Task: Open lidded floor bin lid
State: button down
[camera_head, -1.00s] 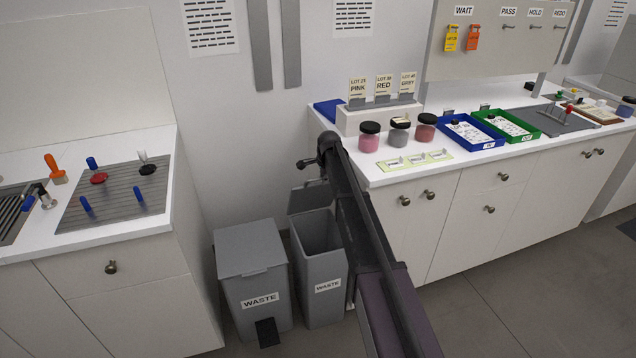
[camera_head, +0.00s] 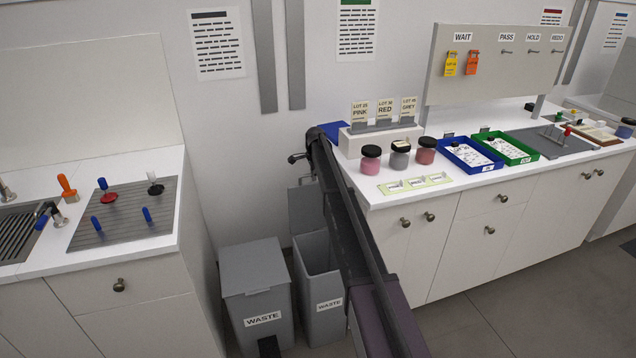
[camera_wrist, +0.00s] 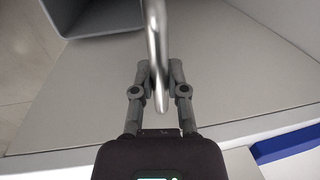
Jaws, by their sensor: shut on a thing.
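Two grey floor bins marked WASTE stand between the counters in the head view. The left bin (camera_head: 257,295) has its lid (camera_head: 252,266) down flat. The right bin (camera_head: 320,290) is open at the top, and its lid (camera_head: 304,210) stands raised at the back, partly behind my arm. In the wrist view my gripper (camera_wrist: 159,72) is shut on a shiny metal bar (camera_wrist: 155,35), which runs between the fingertips. What the bar is fixed to is not visible. A grey box-like opening (camera_wrist: 95,20) shows at the upper left there. My arm hides the fingers in the head view.
The right counter (camera_head: 385,200) holds jars (camera_head: 400,155), a blue tray (camera_head: 470,155) and a green tray (camera_head: 510,148), close beside my arm. The left counter (camera_head: 165,238) stands beside the left bin. Floor (camera_head: 470,320) is clear at the lower right.

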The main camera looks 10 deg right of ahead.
jog(key=w, duration=0.2)
jog(key=shift+w+a, duration=0.1)
jog(key=shift+w, duration=0.25)
jog(key=c, duration=0.6)
grip_release()
jog(key=shift+c, duration=0.2)
jog(key=shift+r, duration=0.1)
